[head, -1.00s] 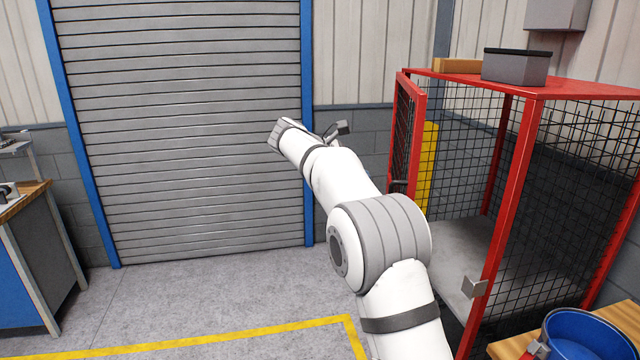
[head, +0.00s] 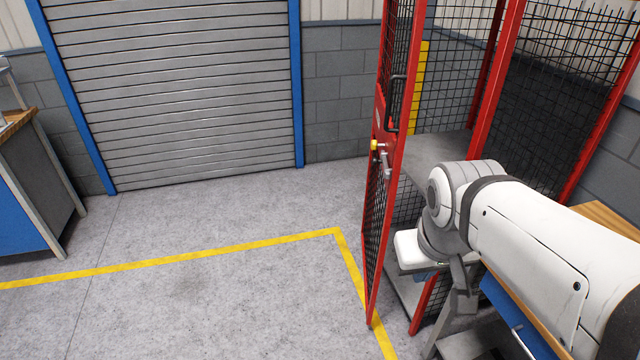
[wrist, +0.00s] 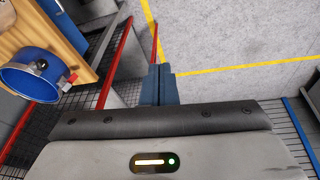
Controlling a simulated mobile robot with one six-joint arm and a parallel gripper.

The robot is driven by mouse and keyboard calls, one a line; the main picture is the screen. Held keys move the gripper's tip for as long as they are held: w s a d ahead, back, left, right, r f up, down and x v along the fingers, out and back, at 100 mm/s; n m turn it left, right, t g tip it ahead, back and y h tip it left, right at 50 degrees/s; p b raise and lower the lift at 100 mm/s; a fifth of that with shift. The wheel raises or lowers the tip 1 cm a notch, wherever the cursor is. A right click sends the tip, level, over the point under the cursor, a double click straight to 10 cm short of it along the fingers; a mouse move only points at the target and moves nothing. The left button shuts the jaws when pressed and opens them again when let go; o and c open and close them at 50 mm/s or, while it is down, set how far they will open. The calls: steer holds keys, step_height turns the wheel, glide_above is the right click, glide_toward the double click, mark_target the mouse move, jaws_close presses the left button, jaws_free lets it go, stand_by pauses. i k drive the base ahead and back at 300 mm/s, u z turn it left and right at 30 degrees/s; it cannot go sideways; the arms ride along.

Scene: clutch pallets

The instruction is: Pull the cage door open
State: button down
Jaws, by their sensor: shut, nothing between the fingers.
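The cage door (head: 376,220) is a red frame with black mesh. In the head view it stands open, swung out from the red cage (head: 505,70), and I see it nearly edge-on. It carries a dark bar handle (head: 397,104) and a grey latch with a yellow part (head: 375,146). My gripper (wrist: 157,84) shows in the wrist view with its blue-grey fingers shut and empty, above the floor. Thin red bars beside it there belong to the cage or its door; I cannot tell which. In the head view my arm hides the lower cage, and the fingers cannot be made out.
A blue bucket (wrist: 30,75) sits on a wooden-topped bench (wrist: 80,45), left in the wrist view. A roller shutter (head: 170,100) stands at the back. A yellow line (head: 200,254) crosses the open floor left of the door. A workbench (head: 30,190) stands far left.

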mark_target(385, 131)
steer(key=u, duration=0.1)
steer(key=i, duration=1.25)
steer(key=z, duration=0.65)
